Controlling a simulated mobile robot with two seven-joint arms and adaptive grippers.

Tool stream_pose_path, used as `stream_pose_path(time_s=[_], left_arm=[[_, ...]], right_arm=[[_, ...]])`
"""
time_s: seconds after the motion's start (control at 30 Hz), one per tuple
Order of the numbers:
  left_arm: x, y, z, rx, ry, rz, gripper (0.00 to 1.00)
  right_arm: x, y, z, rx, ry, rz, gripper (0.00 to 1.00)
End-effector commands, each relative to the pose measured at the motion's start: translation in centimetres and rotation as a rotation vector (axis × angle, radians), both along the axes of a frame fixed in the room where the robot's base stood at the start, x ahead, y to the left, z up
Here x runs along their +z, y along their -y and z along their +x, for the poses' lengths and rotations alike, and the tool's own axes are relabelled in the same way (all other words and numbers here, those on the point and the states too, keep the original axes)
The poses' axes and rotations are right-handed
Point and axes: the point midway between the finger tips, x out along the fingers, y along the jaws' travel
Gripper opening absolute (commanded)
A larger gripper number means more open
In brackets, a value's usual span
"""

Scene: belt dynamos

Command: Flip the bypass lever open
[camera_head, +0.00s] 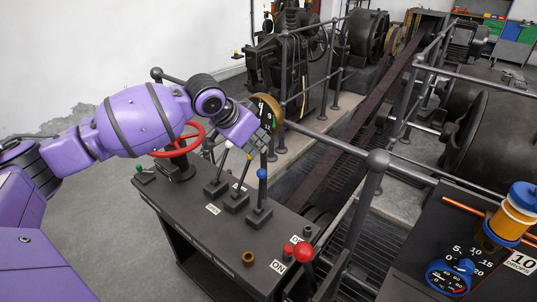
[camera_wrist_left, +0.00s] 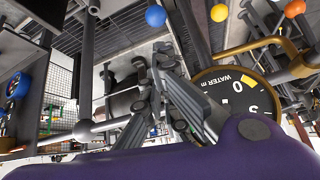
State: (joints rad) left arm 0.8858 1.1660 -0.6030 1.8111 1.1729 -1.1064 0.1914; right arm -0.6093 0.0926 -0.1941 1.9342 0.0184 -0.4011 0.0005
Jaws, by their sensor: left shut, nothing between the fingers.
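Three levers stand in a row on the dark control console (camera_head: 190,215): one with a white knob (camera_head: 228,144), one with a yellowish knob (camera_head: 249,156) and one with a blue knob (camera_head: 262,173). I cannot tell from the labels which is the bypass lever. My left gripper (camera_head: 262,140) is shut and empty, above and behind the levers, beside a round brass-rimmed gauge (camera_head: 264,108). In the left wrist view its fingers (camera_wrist_left: 152,62) are close together, apart from a blue ball (camera_wrist_left: 155,16), with the water gauge (camera_wrist_left: 238,92) at their right. My right gripper is out of view.
A red handwheel (camera_head: 178,142) is under my left forearm. Red knobs (camera_head: 304,252) stand at the console's right end. Grey railings (camera_head: 376,162) and a belt trench lie to the right, with a second panel (camera_head: 440,235). Open floor lies left of the console.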

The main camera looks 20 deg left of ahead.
Motion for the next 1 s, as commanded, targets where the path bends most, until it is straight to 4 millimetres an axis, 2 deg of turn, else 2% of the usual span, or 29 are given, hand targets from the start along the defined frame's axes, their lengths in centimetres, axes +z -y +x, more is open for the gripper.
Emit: stream_pose_path(time_s=[0.3,0.5,0.7,1.0], left_arm=[[-4.6,1.5,2.8,-0.001,-0.004,-0.003,0.0],[-6.9,2.2,4.3,0.0,-0.003,-0.001,0.0],[-7.7,2.5,5.0,-0.001,0.0,0.0,0.0],[-7.7,2.5,5.0,-0.001,0.0,0.0,0.0]], right_arm=[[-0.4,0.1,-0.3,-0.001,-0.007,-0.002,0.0],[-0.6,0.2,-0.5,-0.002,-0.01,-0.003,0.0],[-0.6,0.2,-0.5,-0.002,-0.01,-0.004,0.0],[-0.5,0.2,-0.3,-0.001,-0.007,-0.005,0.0]])
